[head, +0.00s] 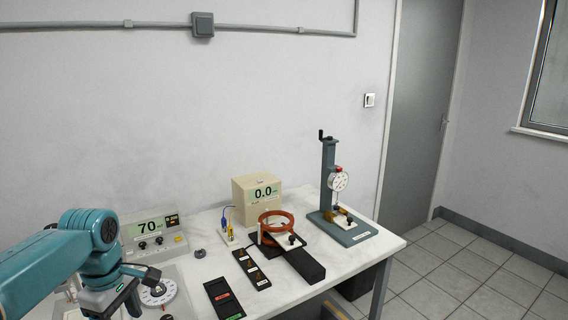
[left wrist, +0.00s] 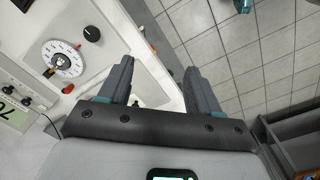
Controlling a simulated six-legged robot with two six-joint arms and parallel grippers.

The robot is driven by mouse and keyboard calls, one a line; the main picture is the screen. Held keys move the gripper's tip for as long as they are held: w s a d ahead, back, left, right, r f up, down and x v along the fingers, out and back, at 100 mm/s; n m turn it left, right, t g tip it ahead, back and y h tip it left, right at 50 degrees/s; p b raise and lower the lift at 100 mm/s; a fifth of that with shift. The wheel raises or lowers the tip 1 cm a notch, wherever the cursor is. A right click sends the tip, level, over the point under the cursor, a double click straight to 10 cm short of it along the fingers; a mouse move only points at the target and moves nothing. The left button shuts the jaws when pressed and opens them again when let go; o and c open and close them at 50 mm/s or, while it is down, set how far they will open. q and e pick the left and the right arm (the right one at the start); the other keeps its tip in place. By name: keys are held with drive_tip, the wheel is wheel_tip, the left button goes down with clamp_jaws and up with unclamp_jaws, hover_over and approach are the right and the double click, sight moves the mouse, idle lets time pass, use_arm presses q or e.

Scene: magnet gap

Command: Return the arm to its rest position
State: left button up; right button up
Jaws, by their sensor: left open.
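My left arm (head: 95,232) is teal and reaches in from the left in the head view, bent over the table's left end. My left gripper (left wrist: 160,80) is open and empty in the left wrist view, its two dark fingers wide apart. Its fingers point past the table edge, with white table top and tiled floor behind them. In the head view the gripper is low at the left, partly cut off by the lower edge. My right gripper is not seen.
The dial (left wrist: 62,59) lies left of the fingers.

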use_arm(q)
drive_tip(key=s+d+f+m+h, duration=0.2)
drive_tip(key=d+f+m, duration=0.3)
drive_tip(key=f, duration=0.9)
drive_tip(key=s+d+f+m+h, duration=0.1)
drive_tip(key=s+d+f+m, duration=0.15)
drive_tip(key=d+f, duration=0.85)
drive_tip(key=s+d+f+m, duration=0.1)
drive_tip(key=s+f+m, duration=0.2)
drive_tip(key=s+f, duration=0.3)
drive_tip(key=s+d+f+m+h, duration=0.1)
drive_tip(key=s+f+m, duration=0.2)
drive_tip(key=s+f, duration=0.3)
drive_tip(key=s, duration=0.4)
drive_tip(key=shift+s+d, duration=0.25)
drive_tip(key=shift+d, duration=0.15)
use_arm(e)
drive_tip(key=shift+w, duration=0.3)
